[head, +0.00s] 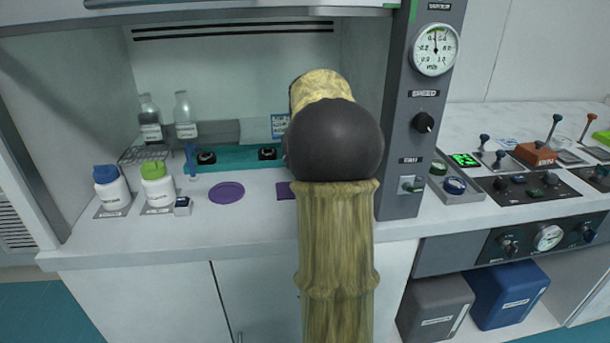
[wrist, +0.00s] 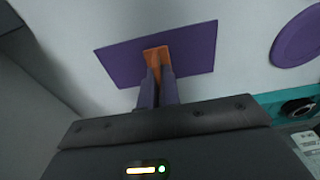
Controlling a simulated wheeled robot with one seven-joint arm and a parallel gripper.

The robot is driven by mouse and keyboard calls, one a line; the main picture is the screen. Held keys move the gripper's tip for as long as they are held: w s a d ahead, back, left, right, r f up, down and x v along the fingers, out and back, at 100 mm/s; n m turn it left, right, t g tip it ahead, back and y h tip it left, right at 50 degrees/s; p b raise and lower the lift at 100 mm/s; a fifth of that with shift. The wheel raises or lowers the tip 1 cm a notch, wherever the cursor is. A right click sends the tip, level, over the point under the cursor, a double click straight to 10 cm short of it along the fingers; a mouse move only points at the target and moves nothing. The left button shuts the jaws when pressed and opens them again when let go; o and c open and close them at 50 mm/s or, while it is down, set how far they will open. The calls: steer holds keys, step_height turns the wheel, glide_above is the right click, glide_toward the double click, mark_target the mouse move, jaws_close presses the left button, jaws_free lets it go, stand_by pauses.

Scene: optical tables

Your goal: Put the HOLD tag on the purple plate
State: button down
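An orange tag (wrist: 155,54), likely the HOLD tag, sits between the fingertips of my gripper (wrist: 158,72) in the wrist view. The fingers are close together on it, and no lettering shows. It appears over a purple rectangular mat (wrist: 195,50); I cannot tell whether it touches. A round purple plate (head: 227,192) lies flat on the bench, left of the mat (head: 284,190) in the head view. The plate also shows at the upper right of the wrist view (wrist: 298,38). In the head view my arm hides my gripper, the tag and part of the mat.
A white bottle with a blue cap (head: 110,188) and one with a green cap (head: 157,186) stand left of the plate. A small labelled block (head: 182,206) is beside them. A teal strip (head: 236,158) with black knobs runs behind. A grey control column (head: 402,190) stands right.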

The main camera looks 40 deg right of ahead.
steer(key=shift+f, duration=0.15)
steer(key=c, duration=1.6)
jaws_free()
steer(key=r+p, duration=0.1)
steer(key=r, duration=0.1)
steer(key=r+p, duration=0.1)
steer(key=r, duration=0.2)
steer(key=r+p, duration=0.1)
steer(key=r, duration=0.1)
steer(key=shift+s+a+r, duration=0.25)
steer(key=shift+s+r, duration=0.15)
